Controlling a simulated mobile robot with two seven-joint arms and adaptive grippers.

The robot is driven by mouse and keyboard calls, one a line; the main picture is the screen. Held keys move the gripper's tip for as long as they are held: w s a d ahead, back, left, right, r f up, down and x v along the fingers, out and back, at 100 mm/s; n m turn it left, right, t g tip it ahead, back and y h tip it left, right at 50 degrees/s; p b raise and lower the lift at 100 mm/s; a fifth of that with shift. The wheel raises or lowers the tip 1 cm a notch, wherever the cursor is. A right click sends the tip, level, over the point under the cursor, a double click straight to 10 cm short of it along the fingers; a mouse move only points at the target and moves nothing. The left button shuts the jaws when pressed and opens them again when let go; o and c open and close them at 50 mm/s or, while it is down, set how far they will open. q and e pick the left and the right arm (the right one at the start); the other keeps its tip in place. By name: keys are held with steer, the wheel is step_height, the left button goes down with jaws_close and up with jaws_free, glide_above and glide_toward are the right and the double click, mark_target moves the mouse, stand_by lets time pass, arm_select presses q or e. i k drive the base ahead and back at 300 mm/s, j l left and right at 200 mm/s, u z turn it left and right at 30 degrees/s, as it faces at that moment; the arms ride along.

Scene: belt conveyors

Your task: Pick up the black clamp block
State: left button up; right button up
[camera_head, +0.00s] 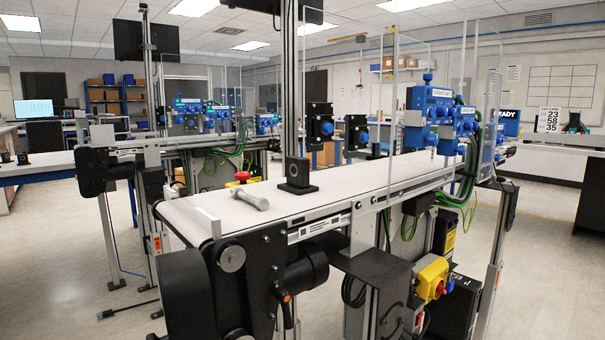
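The black clamp block (298,174) stands upright on the near conveyor's pale belt (350,178), close to the belt's far side. It has a flat, wider base and a taller upright part with a round mark on its face. Nothing is holding it. Neither of my grippers shows in the head view.
A grey bolt-shaped part (249,200) lies on the belt nearer the left end. A red button (243,176) is behind the belt. Blue devices (432,112) and clear panels stand along the right part. A second conveyor (170,142) is behind to the left.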

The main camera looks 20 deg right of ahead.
mark_target(297, 183)
steer(key=i+l+u, duration=0.15)
steer(key=l, duration=0.4)
steer(key=i+l+u, duration=0.15)
steer(key=l, duration=0.4)
steer(key=i+l+u, duration=0.15)
steer(key=l, duration=0.45)
steer(key=l+u, duration=0.1)
steer(key=l, duration=0.45)
